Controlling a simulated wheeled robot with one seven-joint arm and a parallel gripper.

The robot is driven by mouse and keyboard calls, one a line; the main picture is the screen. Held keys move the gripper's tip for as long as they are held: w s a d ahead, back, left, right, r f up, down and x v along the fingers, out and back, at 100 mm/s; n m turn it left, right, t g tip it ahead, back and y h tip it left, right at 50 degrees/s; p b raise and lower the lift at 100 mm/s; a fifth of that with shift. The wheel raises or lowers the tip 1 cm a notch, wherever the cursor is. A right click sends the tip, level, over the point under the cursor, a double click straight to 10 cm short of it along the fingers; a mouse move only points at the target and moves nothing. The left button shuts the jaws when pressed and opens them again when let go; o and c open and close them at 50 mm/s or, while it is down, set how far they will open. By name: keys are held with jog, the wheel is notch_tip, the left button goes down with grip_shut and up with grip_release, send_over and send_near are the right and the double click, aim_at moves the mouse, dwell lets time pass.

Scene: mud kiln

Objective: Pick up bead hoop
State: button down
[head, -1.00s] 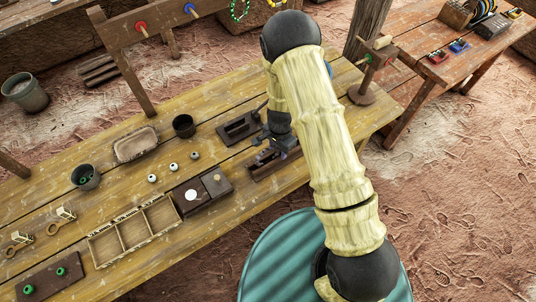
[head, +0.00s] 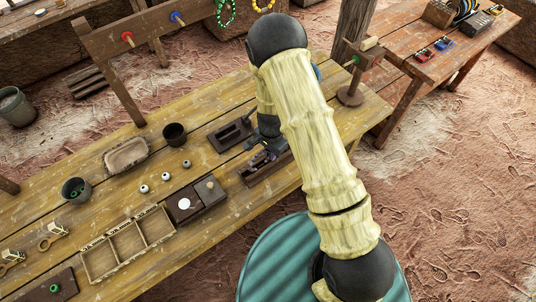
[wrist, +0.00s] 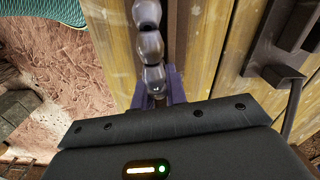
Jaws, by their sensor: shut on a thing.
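My gripper (head: 262,157) is low over the wooden bench, at a dark narrow wooden rack (head: 252,180). In the wrist view its purple fingers (wrist: 160,92) are shut on a string of shiny grey beads, which I take to be the bead hoop (wrist: 150,47). Several beads run from between the fingers to the top edge of that view. The rest of the hoop is out of the wrist view and cannot be made out in the head view. My arm hides part of the bench behind the gripper.
A dark block with a handle (head: 231,134) lies just left of the gripper. A dark cup (head: 175,134), shallow tray (head: 126,154), loose beads and a compartment tray (head: 127,243) stand further left. A green bead hoop (head: 226,12) hangs at the back.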

notch_tip(320, 180, up, 9)
jog(key=shift+r+b, duration=0.2)
jog(key=shift+b, duration=0.55)
jog(key=shift+d+f, duration=0.1)
